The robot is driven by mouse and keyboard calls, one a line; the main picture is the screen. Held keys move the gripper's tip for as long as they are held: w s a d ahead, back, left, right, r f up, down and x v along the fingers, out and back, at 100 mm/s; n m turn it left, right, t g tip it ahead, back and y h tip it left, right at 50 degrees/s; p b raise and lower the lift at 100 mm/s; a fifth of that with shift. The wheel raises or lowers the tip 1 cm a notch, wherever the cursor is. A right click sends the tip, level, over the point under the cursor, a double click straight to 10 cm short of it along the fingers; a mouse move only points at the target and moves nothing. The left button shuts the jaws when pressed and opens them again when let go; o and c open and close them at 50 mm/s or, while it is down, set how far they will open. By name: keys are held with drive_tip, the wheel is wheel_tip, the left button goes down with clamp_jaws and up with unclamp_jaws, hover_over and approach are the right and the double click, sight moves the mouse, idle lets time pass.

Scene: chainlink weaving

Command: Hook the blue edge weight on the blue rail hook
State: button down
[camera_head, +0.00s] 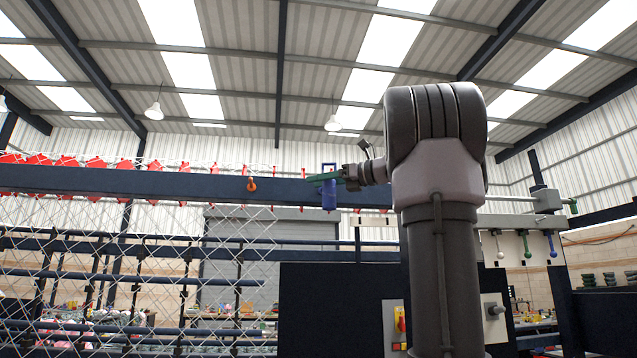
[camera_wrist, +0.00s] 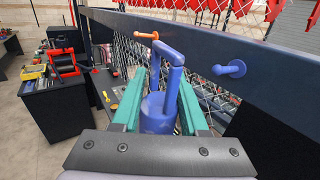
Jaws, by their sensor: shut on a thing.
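The blue edge weight (camera_wrist: 158,112) is a blue cylinder with a rectangular loop on top. My gripper (camera_wrist: 168,78) is shut on it, with green fingers on both sides. The weight hangs upright, its loop rising above the fingers. The blue rail hook (camera_wrist: 230,68) is a peg with a round end on the dark rail (camera_wrist: 262,62), right of the loop and apart from it. In the head view the weight (camera_head: 329,195) shows in front of the rail, with my gripper (camera_head: 328,177) at it. I cannot make out the blue hook there.
An orange hook (camera_wrist: 147,36) is on the rail left of the blue one, near the loop in the wrist view. Chainlink mesh (camera_head: 130,260) hangs below the rail. A black bench (camera_wrist: 65,95) with tools stands at left. Red pieces (camera_head: 95,163) line the rail's top.

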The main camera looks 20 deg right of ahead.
drive_tip(key=shift+w+d, duration=0.2)
drive_tip(key=shift+w, duration=0.35)
drive_tip(key=shift+w+d, duration=0.15)
drive_tip(key=shift+w, duration=0.35)
drive_tip(key=shift+w, duration=0.15)
drive_tip(key=shift+w+d, duration=0.2)
drive_tip(key=shift+w, duration=0.3)
drive_tip(key=shift+w+d, duration=0.2)
drive_tip(key=shift+w, duration=0.25)
drive_tip(key=shift+w, duration=0.25)
drive_tip(key=shift+w+d, duration=0.2)
drive_tip(key=shift+w, duration=0.45)
drive_tip(key=shift+w+d, duration=0.2)
drive_tip(key=shift+w, duration=0.45)
drive_tip(key=shift+w+d, duration=0.1)
drive_tip(key=shift+w, duration=0.05)
